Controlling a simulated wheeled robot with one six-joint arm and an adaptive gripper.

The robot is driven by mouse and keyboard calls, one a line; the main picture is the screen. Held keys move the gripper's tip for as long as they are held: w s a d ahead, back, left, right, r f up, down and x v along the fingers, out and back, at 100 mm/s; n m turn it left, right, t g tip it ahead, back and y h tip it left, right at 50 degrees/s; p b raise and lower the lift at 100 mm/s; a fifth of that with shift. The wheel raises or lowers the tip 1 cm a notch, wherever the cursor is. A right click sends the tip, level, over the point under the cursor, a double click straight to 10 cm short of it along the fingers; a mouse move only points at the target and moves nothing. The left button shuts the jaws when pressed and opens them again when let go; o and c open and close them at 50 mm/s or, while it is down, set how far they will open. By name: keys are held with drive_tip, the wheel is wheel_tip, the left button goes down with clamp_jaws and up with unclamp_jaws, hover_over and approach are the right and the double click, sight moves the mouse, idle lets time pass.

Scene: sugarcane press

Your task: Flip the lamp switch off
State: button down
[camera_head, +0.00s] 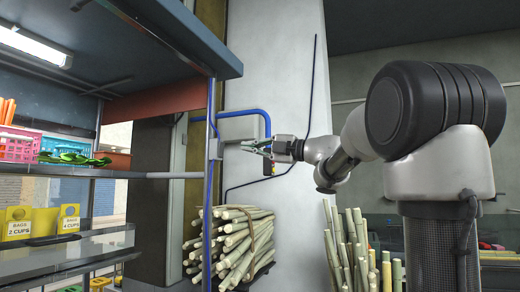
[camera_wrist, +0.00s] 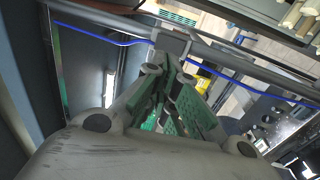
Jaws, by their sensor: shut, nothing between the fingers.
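A bright, lit tube lamp (camera_head: 35,45) hangs under the stall roof at the upper left of the head view. A small grey box (camera_head: 215,149) sits on the post with the blue cable; a grey box also shows on a metal rail just beyond my fingers in the wrist view (camera_wrist: 172,42). I cannot make out a switch lever on it. My gripper (camera_head: 258,147) is shut and empty, pointing left toward the post. In the wrist view its green-padded fingers (camera_wrist: 165,95) come together just short of the box; contact cannot be told.
A shelf (camera_head: 60,172) with a pink basket (camera_head: 18,146) and yellow bag holders (camera_head: 68,218) is at left.

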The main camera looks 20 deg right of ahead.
sight(221, 145)
drive_tip(key=x, duration=0.8)
drive_tip(key=shift+w, duration=0.1)
drive_tip(key=shift+a, duration=0.1)
drive_tip(key=shift+w+a+r, duration=0.1)
drive_tip(key=shift+w+a, duration=0.15)
drive_tip(key=shift+d, duration=0.1)
drive_tip(key=shift+s, duration=0.1)
